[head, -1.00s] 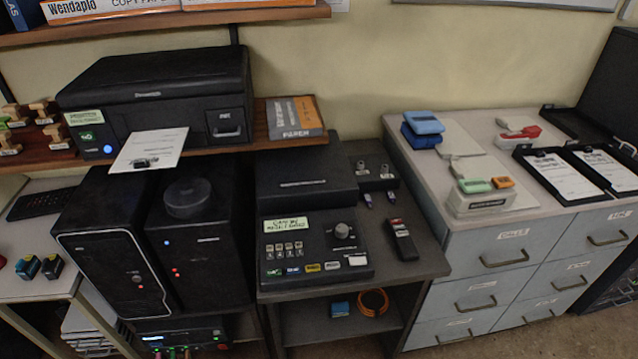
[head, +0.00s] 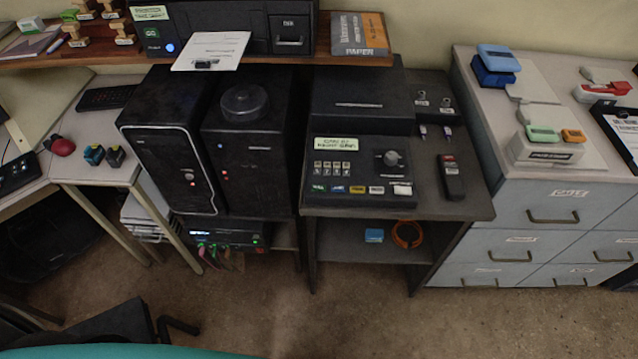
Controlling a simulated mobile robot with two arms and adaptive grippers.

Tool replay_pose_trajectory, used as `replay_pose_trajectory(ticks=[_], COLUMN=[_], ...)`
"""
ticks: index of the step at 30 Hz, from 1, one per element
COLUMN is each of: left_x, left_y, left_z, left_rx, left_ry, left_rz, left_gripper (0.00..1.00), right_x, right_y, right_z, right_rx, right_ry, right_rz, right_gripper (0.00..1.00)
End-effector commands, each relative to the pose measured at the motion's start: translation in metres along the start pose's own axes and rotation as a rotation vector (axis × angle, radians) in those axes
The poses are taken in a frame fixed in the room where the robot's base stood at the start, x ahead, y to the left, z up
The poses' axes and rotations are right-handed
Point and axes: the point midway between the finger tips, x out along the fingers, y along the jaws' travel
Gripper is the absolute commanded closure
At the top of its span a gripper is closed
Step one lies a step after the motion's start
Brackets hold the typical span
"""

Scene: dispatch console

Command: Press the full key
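The black desk console (head: 365,178) stands on a dark table right of two black towers. It has a pale lit display (head: 336,143), a block of several small grey keys (head: 333,168) and a round knob (head: 391,158). Along its front edge is a row of coloured keys: green (head: 318,188), blue (head: 337,189), yellow (head: 357,190), grey (head: 376,190) and a wider white one (head: 402,190). The key labels are too small to read, so I cannot tell which one is the full key. Neither of my grippers is in view.
A dark handset (head: 451,177) lies right of the console on the dark table (head: 475,205). Black towers (head: 250,165) stand to the left, grey drawers (head: 550,212) to the right. A shelf (head: 345,57) overhangs behind. The floor (head: 350,310) in front is clear.

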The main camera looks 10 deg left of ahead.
Motion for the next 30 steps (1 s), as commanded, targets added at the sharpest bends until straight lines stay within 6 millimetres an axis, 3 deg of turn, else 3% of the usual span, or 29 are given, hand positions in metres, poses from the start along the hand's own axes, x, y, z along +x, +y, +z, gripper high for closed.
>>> replay_pose_trajectory(ticks=[9,14,30], left_x=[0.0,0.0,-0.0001], left_y=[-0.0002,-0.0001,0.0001], left_z=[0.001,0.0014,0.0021], left_rx=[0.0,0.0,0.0], left_ry=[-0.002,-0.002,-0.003], left_rz=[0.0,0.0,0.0], left_gripper=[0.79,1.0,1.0], right_x=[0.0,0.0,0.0], right_y=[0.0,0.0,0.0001], right_z=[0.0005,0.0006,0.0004], right_rx=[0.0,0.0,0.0], right_ry=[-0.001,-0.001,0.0], right_rz=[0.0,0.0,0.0], right_gripper=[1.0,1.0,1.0])
